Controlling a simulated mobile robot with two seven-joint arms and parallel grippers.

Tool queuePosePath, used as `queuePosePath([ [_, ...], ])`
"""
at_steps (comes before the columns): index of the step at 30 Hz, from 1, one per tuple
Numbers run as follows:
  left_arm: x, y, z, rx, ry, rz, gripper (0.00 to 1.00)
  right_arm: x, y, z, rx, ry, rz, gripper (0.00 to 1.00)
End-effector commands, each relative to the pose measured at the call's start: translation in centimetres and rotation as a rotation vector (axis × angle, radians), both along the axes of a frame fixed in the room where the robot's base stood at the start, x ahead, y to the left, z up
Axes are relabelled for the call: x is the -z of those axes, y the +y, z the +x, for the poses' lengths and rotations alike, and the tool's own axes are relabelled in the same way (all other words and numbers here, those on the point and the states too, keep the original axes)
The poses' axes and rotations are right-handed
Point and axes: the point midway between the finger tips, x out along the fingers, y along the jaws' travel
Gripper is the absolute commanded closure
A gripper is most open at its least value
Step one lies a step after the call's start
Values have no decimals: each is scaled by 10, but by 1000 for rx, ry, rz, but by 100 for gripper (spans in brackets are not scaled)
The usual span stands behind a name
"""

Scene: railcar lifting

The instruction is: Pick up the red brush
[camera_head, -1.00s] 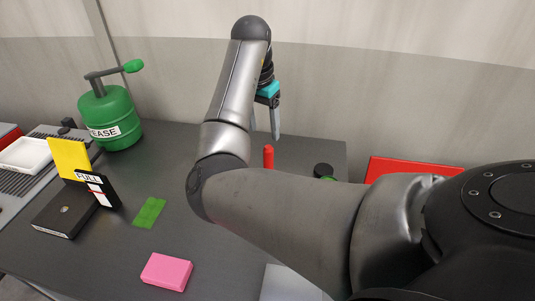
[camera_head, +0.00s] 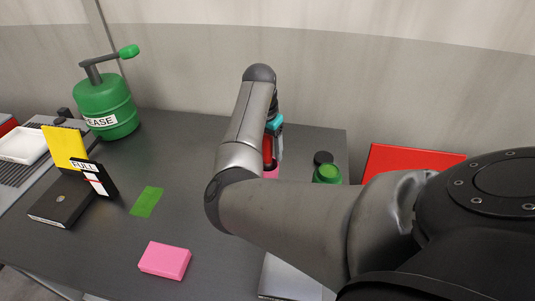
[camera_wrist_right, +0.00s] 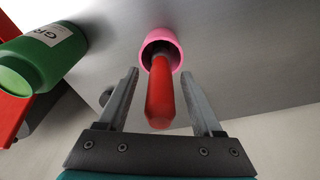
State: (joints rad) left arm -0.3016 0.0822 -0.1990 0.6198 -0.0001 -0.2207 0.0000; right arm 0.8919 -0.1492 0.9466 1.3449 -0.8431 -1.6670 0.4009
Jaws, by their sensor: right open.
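The red brush (camera_head: 268,152) stands handle up in a pink cup (camera_head: 271,174) at the back of the table, partly hidden by my right arm. In the right wrist view the red handle (camera_wrist_right: 161,95) points toward the camera, with its lower end inside the pink cup (camera_wrist_right: 161,40). My right gripper (camera_wrist_right: 160,76) is open, with one finger on each side of the handle and a visible gap on both sides. In the head view the right gripper (camera_head: 276,152) is down at the handle. My left gripper is not in view.
A green jar (camera_head: 327,174) with a dark lid stands just right of the cup. A pink block (camera_head: 164,260), a green cloth-like piece (camera_head: 147,201), a black box (camera_head: 60,207) and a green grease canister (camera_head: 106,106) are farther left. A red panel (camera_head: 410,160) is at right.

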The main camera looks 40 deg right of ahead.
Motion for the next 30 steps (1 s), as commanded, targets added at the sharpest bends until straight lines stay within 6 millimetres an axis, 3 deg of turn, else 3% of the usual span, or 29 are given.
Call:
queuePosePath([
  [4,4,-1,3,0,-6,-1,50,17,-2,1,1,-2,1,33],
  [12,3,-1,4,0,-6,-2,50,20,-3,1,1,-2,0,33],
  [30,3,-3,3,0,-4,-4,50,19,-3,1,1,-2,0,100],
])
